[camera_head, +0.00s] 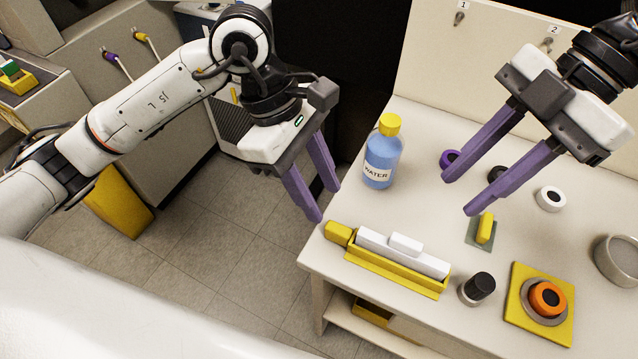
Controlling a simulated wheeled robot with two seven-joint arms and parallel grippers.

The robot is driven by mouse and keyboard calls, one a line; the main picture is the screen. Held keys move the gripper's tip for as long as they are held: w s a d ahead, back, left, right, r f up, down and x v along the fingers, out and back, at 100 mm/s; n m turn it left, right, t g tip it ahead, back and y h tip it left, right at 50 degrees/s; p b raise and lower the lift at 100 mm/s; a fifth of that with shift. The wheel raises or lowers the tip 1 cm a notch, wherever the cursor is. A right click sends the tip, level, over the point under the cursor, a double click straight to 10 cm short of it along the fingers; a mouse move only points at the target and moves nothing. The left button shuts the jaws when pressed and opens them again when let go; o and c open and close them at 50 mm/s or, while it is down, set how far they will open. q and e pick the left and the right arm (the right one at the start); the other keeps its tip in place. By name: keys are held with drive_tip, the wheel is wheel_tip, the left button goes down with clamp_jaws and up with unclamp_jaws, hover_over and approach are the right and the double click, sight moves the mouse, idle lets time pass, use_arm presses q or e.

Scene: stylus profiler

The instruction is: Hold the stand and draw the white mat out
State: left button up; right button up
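A long yellow holder (390,280), which looks like the stand, lies near the table's front left edge. A white slab (428,265), possibly the white mat, sits lengthwise in it, with a small white block (406,243) on top. A yellow end piece (338,233) sticks out at the left end. My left gripper (327,204) is open and empty, just beyond the table's left edge, above and left of the holder. My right gripper (459,196) is open and empty over the middle of the table, above and right of the holder. Neither touches the holder.
A blue water bottle (382,155) with a yellow cap stands behind the holder. A black-topped cylinder (477,289) stands close to its right end. A yellow plate (558,330) with an orange ring, a yellow block (485,228) and a metal bowl (618,262) lie further right.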

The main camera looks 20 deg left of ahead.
sight(339, 228)
use_arm(q)
drive_tip(key=x, duration=0.9)
drive_tip(key=shift+s+d+f, duration=0.1)
drive_tip(key=shift+d+f, duration=0.05)
drive_tip(key=shift+f, duration=0.05)
clamp_jaws()
use_arm(e)
drive_tip(key=shift+c, duration=0.4)
idle(1.4)
